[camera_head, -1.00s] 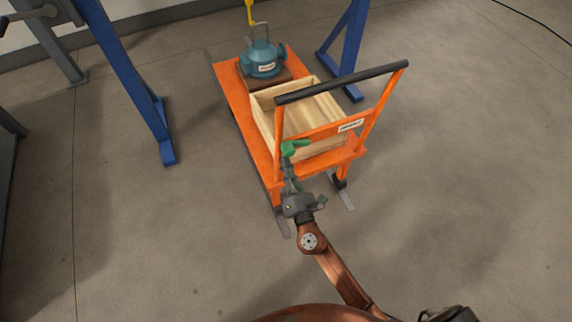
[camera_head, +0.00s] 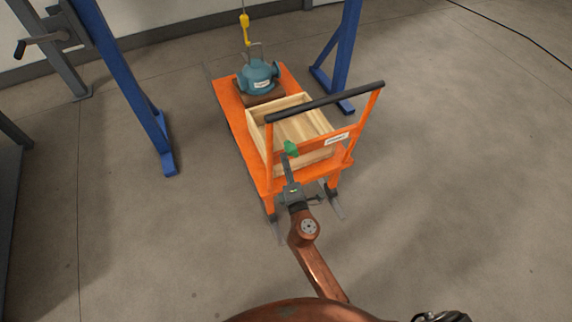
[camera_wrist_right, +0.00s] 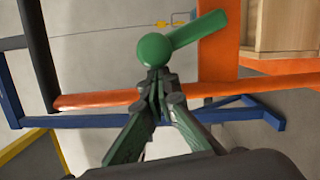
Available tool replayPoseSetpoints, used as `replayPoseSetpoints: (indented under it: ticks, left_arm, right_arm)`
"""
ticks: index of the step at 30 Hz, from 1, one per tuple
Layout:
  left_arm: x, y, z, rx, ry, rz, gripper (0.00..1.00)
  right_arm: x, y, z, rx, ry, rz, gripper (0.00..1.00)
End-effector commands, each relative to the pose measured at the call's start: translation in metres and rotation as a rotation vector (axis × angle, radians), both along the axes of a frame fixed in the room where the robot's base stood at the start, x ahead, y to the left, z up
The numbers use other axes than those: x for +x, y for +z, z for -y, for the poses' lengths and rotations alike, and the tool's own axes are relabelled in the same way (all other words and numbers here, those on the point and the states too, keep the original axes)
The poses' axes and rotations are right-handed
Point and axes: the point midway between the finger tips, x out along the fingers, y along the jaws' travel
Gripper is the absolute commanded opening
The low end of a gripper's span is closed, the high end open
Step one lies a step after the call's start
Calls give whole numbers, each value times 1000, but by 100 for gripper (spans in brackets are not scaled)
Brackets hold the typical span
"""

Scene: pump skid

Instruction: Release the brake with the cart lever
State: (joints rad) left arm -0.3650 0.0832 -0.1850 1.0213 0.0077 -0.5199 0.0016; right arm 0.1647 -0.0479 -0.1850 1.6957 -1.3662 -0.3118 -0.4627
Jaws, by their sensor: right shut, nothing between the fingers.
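The orange cart (camera_head: 247,153) has a black push bar (camera_head: 325,101) on its near-end frame. The green cart lever (camera_head: 290,149) sits at the left side of that frame. In the right wrist view its round green hub (camera_wrist_right: 154,49) and a green arm (camera_wrist_right: 197,35) slanting up to the right show clearly. My right gripper (camera_head: 287,160) reaches up from below to the lever. In the wrist view its fingertips (camera_wrist_right: 155,80) are together just under the hub, with nothing between them. I cannot tell whether they touch it. My left gripper is not in view.
A wooden crate (camera_head: 253,112) and a blue-green pump (camera_head: 258,76) stand on the cart. A yellow hook (camera_head: 245,24) hangs above the pump. Blue stand legs (camera_head: 150,115) rise on both sides. The floor (camera_head: 450,190) to the right is clear.

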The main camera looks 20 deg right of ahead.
Motion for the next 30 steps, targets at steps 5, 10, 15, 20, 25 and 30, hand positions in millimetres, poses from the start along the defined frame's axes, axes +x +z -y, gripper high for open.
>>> replayPoseSetpoints:
  ticks: [5,10,15,20,25,30]
  left_arm:
    - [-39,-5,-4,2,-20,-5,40]
    - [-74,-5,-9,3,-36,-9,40]
    - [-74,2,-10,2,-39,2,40]
    - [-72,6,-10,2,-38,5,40]
    - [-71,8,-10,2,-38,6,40]
    - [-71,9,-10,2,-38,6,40]
  right_arm:
    - [1,15,12,132,-1,-12,0]
    - [2,19,21,238,-2,-26,0]
    - [3,21,29,315,-2,-36,0]
    - [3,21,33,361,-1,-41,0]
    - [3,20,35,385,-1,-45,0]
    - [4,20,36,390,-2,-46,0]
